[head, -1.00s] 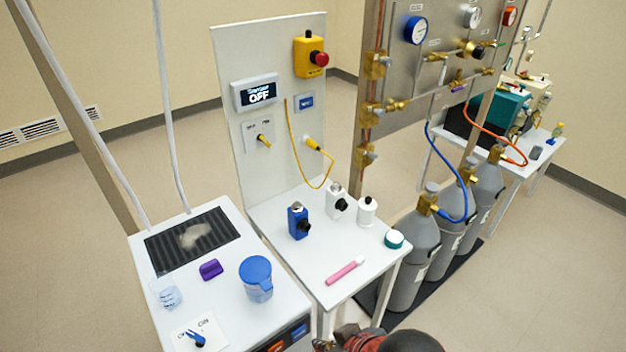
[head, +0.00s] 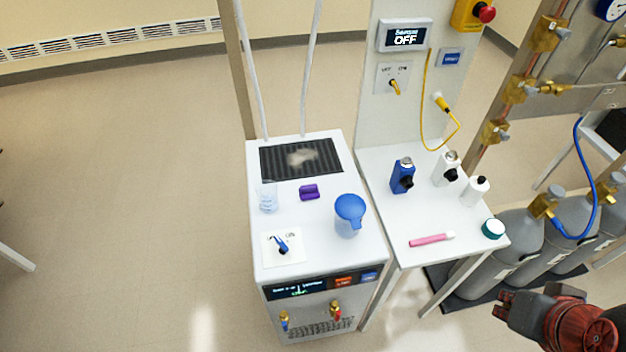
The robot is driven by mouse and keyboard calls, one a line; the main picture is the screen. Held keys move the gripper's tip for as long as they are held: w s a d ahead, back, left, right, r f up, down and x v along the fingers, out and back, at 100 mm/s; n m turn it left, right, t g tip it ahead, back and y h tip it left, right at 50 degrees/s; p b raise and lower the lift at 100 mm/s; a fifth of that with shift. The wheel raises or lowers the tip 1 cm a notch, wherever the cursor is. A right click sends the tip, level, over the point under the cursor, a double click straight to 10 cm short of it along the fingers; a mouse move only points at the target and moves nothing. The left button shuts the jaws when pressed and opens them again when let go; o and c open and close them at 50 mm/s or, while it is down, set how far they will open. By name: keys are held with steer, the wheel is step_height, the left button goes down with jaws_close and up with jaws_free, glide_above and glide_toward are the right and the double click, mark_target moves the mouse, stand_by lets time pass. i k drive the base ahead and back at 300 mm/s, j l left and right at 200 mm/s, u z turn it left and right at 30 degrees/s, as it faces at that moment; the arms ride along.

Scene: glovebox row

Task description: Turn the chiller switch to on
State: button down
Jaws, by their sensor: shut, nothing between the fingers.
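The chiller (head: 330,283) is a white floor unit with a dark display strip and two small taps on its front. On its top front left corner is a white plate with a blue lever switch (head: 282,245) and small OFF and ON labels. The lever seems to point up-left, towards the OFF side. My gripper (head: 503,306) is at the lower right, beyond the side table's front, well apart from the switch. It is shut and empty.
The side table (head: 390,236) holds bottles and a pink tube. Gas cylinders (head: 510,245) stand at right. The floor at left is clear.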

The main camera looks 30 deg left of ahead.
mark_target(280, 241)
steer(key=u, duration=1.8)
